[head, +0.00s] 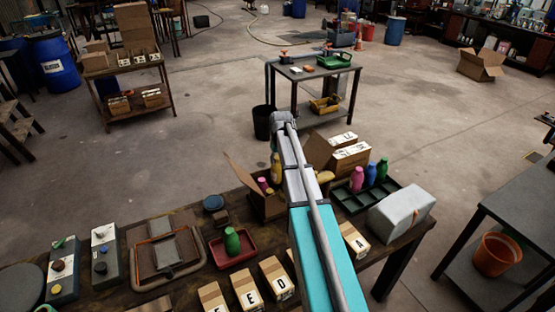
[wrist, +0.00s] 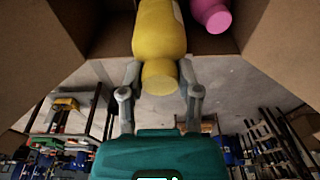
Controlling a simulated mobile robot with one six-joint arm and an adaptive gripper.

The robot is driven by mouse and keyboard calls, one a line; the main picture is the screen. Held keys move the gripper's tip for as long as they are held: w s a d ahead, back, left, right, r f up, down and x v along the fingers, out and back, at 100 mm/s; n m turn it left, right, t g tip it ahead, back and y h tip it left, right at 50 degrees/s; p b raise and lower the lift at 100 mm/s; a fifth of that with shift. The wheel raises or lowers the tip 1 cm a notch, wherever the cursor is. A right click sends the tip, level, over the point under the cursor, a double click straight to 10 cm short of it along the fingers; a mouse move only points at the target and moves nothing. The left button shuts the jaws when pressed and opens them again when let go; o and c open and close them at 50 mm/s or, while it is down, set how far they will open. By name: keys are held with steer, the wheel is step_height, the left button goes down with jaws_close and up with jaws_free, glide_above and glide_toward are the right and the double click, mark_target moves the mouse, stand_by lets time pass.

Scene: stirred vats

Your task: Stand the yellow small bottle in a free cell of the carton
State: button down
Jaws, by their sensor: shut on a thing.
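The yellow small bottle (wrist: 158,32) is in my gripper (wrist: 160,88), with one finger on each side of its narrow end. In the head view the bottle (head: 276,168) shows just left of my arm, upright over the open brown carton (head: 268,208). The carton's brown walls (wrist: 270,75) surround the bottle in the wrist view. A pink bottle (wrist: 211,14) stands inside the carton beside it; pink also shows there in the head view (head: 263,185). My arm hides the gripper and part of the carton in the head view. I cannot tell whether the bottle touches the carton floor.
Right of my arm, a dark green tray (head: 350,205) holds pink, blue and green bottles. Lettered boxes (head: 244,288) line the front. A white rounded case (head: 400,211) sits at the table's right end.

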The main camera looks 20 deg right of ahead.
steer(key=shift+c, duration=1.1)
jaws_free()
step_height(320, 180, up, 10)
steer(key=p, duration=1)
steer(key=s+a+f+g+b, duration=0.1)
steer(key=s+a, duration=2.2)
steer(key=s, duration=0.3)
steer(key=shift+f+g, duration=0.2)
steer(key=shift+g, duration=0.2)
